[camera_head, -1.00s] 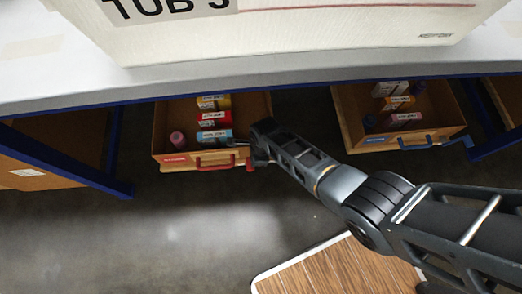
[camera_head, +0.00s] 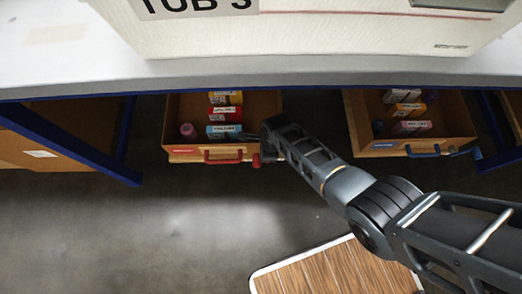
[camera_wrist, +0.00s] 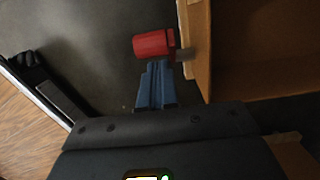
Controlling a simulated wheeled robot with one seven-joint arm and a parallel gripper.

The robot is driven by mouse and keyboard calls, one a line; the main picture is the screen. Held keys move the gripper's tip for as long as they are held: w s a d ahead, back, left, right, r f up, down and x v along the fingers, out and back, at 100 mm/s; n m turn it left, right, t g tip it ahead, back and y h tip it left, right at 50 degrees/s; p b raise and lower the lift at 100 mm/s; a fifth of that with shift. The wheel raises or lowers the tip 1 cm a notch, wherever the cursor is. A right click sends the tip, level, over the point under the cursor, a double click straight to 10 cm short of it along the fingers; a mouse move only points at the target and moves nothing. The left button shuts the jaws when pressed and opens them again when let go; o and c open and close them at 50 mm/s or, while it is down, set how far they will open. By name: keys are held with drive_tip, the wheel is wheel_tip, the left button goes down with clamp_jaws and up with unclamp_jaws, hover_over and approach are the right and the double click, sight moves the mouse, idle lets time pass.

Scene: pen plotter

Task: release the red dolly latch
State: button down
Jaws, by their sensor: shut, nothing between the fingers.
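The red dolly latch (camera_head: 256,160) sticks out at the front right corner of the left wooden drawer-like box, by its red handle (camera_head: 223,156). In the wrist view the red latch (camera_wrist: 153,44) is a short red cylinder on a metal stem beside the wooden wall. My gripper (camera_wrist: 156,66) has its blue fingers together, with nothing between them. The fingertips point at the latch and lie just below it in the picture; I cannot tell whether they touch. In the head view my arm's end hides the fingers.
The left wooden box (camera_head: 180,153) holds several coloured cartons and a pink bottle. A second box (camera_head: 455,140) with a blue handle stands to the right. The white table edge (camera_head: 300,77) hangs above, with blue legs (camera_head: 80,145). The floor in front is clear beside a wood-topped platform (camera_head: 340,275).

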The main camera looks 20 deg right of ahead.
wheel_tip(320, 180, up, 12)
drive_tip(key=d+p, duration=0.2)
drive_tip(key=p, duration=0.4)
drive_tip(key=shift+s+d+f, duration=0.15)
drive_tip(key=shift+s+f, duration=0.05)
drive_tip(key=shift+s, duration=0.2)
